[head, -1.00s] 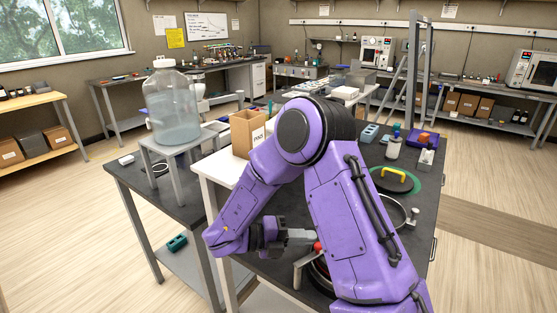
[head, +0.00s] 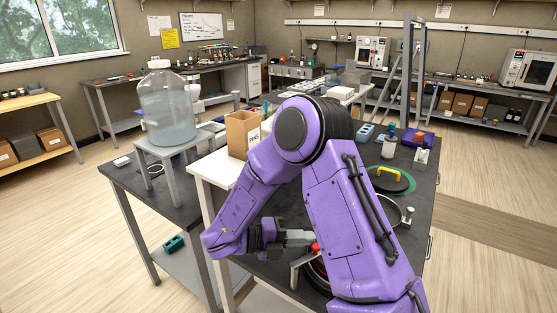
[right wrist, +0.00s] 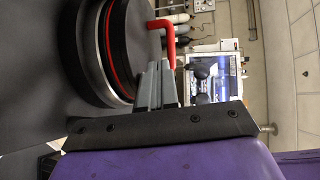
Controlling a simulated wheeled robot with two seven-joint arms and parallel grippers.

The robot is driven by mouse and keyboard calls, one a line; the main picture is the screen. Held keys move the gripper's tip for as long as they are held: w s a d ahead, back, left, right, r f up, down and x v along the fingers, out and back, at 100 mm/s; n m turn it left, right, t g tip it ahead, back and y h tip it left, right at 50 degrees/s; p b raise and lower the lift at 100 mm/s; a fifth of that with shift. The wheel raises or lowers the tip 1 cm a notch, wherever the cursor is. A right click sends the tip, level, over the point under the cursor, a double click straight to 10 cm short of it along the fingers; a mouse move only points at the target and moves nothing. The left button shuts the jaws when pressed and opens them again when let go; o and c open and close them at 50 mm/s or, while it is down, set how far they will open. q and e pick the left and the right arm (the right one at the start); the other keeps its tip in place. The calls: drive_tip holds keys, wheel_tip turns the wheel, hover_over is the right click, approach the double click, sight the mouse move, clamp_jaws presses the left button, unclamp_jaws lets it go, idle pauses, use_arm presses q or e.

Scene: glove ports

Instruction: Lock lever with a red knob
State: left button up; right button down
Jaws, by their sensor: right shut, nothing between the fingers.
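The red knob (head: 315,247) shows in the head view just beyond and below the fingertips of my right gripper (head: 308,238). A pale metal bar (head: 298,268) stands below it beside a dark round port (head: 318,272), mostly hidden by my right arm. The right gripper's grey fingers are together and empty. In the right wrist view, the shut fingers (right wrist: 155,72) point at a black round door (right wrist: 128,45) with a red ring. A red bent handle (right wrist: 168,38) lies just past the fingertips; whether they touch is unclear. My left gripper is out of view.
On the dark bench are a green ring with a black disc and yellow handle (head: 390,178), and a metal ring (head: 395,212). A cardboard box (head: 242,134) stands on the white shelf. A large bottle (head: 167,105) stands on a grey stand at left.

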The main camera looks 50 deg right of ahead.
drive_tip(key=b+v, duration=0.2)
drive_tip(key=v, duration=0.8)
drive_tip(key=shift+a, duration=0.15)
drive_tip(key=shift+w, duration=0.1)
